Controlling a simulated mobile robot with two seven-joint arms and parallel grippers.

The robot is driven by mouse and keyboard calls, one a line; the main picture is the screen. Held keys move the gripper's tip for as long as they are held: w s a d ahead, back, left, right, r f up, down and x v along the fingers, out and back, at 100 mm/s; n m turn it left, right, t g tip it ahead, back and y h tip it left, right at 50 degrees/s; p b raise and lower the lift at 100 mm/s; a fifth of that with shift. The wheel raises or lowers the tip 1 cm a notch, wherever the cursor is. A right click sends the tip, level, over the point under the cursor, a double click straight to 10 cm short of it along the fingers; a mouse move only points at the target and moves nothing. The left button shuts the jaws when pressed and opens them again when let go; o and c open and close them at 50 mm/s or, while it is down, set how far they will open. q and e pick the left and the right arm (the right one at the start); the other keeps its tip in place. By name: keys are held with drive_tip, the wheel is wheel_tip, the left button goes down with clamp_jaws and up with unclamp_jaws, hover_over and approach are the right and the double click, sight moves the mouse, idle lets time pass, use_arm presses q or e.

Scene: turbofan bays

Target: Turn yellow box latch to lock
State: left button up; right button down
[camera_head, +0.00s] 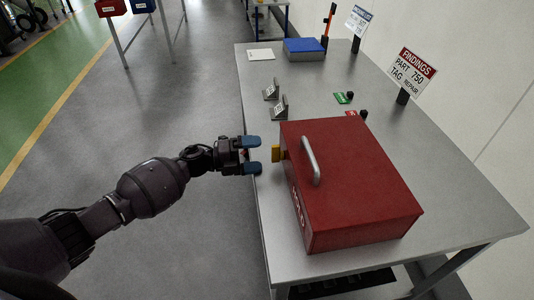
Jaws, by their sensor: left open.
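My left gripper (253,155) is open, with two blue-tipped fingers pointing right toward the latch. The fingertips are just left of the latch, at the table's left edge, with a small gap visible. I cannot tell the latch's exact turn from here. My right gripper is not in view.
The table (460,215) also holds small metal brackets (278,107), a green tag (341,98), a blue box (304,48) and a findings sign (410,72). A white wall runs along the right. Floor left of the table is open.

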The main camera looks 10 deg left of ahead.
use_arm(q)
drive_tip(key=v, duration=0.6)
drive_tip(key=w+r+n+t+y, duration=0.4)
drive_tip(key=w+n+t, duration=0.1)
drive_tip(key=n+t, duration=0.25)
drive_tip(key=s+a+f+n+g+y, duration=0.1)
drive_tip(key=s+f+n+y, duration=0.3)
drive_tip(key=s, duration=0.7)
drive_tip(key=s+a+f+n+g+y, duration=0.1)
drive_tip(key=s+f+n+y, duration=0.3)
drive_tip(key=s+f+n, duration=0.4)
drive_tip(key=s+a+f+n+g+y, duration=0.1)
drive_tip(key=s+a+f+n+y, duration=0.1)
drive_tip(key=s+f+n+y, duration=0.2)
drive_tip(key=s+f+n, duration=0.3)
drive_tip(key=s+n, duration=0.3)
drive_tip(key=s, duration=0.3)
drive_tip(key=shift+s+a+n+y, duration=0.3)
drive_tip(key=shift+a+n+y, duration=0.05)
drive_tip(key=shift+y, duration=0.05)
